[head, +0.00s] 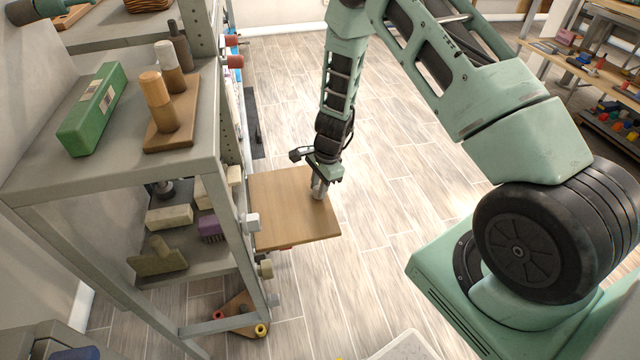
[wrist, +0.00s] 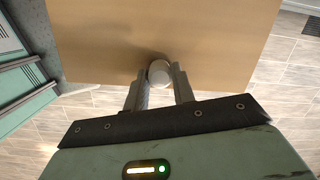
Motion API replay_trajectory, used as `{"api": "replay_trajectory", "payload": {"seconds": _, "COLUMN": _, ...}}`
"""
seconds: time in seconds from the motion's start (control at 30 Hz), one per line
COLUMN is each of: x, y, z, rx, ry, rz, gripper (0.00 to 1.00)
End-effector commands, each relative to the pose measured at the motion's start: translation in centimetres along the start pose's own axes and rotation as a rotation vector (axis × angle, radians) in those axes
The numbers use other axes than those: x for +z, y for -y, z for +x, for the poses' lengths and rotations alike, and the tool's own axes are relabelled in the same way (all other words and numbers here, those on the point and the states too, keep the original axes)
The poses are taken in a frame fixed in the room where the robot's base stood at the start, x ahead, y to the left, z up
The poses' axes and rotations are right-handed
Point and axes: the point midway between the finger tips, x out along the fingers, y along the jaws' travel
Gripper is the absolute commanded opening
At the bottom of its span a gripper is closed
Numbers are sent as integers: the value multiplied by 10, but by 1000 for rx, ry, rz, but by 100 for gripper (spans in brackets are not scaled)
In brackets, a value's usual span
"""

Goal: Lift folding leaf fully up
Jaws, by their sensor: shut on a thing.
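The folding leaf (head: 280,205) is a tan wooden board that stands out from the right side of the grey rack. It looks about level in the head view, though its exact angle is hard to tell. In the wrist view the leaf (wrist: 100,45) fills the upper middle. My gripper (head: 319,192) points down at the leaf's outer part, away from the rack. In the wrist view its two fingers (wrist: 158,82) are shut on a pale round knob (wrist: 158,72) by the leaf's edge.
Open floor (head: 400,215) lies right of the leaf. Another loaded shelf stands far right.

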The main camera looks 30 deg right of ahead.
Motion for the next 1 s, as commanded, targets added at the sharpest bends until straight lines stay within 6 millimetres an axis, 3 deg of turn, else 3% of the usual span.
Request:
{"api": "replay_trajectory", "payload": {"seconds": 0.2, "x": 12, "y": 5, "z": -13, "rx": -4, "ry": 10, "rz": -6, "gripper": 0}}
{"api": "replay_trajectory", "payload": {"seconds": 0.73, "x": 17, "y": 7, "z": -14, "rx": -7, "ry": 15, "rz": -10, "gripper": 0}}
{"api": "replay_trajectory", "payload": {"seconds": 0.77, "x": 17, "y": 7, "z": -15, "rx": -7, "ry": 15, "rz": -10, "gripper": 34}}
{"api": "replay_trajectory", "payload": {"seconds": 0.8, "x": 17, "y": 7, "z": -15, "rx": -7, "ry": 15, "rz": -10, "gripper": 45}}
{"api": "replay_trajectory", "payload": {"seconds": 1.0, "x": 14, "y": 5, "z": -14, "rx": -4, "ry": 10, "rz": -7, "gripper": 46}}
